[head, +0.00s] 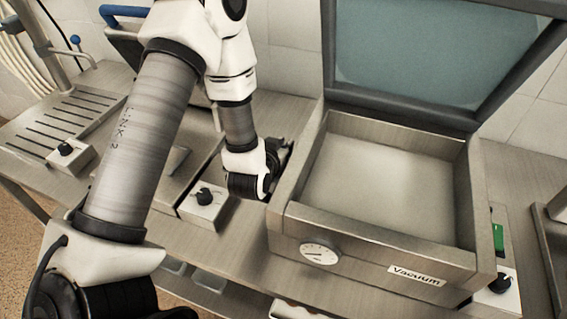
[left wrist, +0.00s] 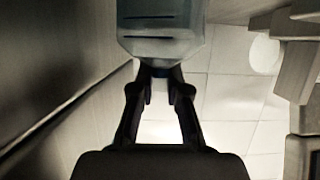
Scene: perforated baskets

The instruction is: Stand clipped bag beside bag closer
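My left gripper (head: 283,155) is low at the left side wall of the vacuum machine. In the head view its fingers are dark and mostly hidden by my own wrist. In the left wrist view the two fingers (left wrist: 165,82) run towards a pale blue-grey object (left wrist: 160,25) with dark lines, and meet its edge. I cannot tell whether this is the clipped bag, nor whether the fingers grip it. A device with a blue handle (head: 118,12) stands at the back left, largely behind my arm. I cannot tell whether it is the bag closer. My right gripper is not in view.
The vacuum machine (head: 440,262) stands right of my gripper, lid (head: 405,110) raised, chamber empty. Left of my gripper is a control box with a dark knob (head: 203,208). A slotted plate (head: 62,120) and another knob box (head: 70,155) are farther left. The tiled wall closes the back.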

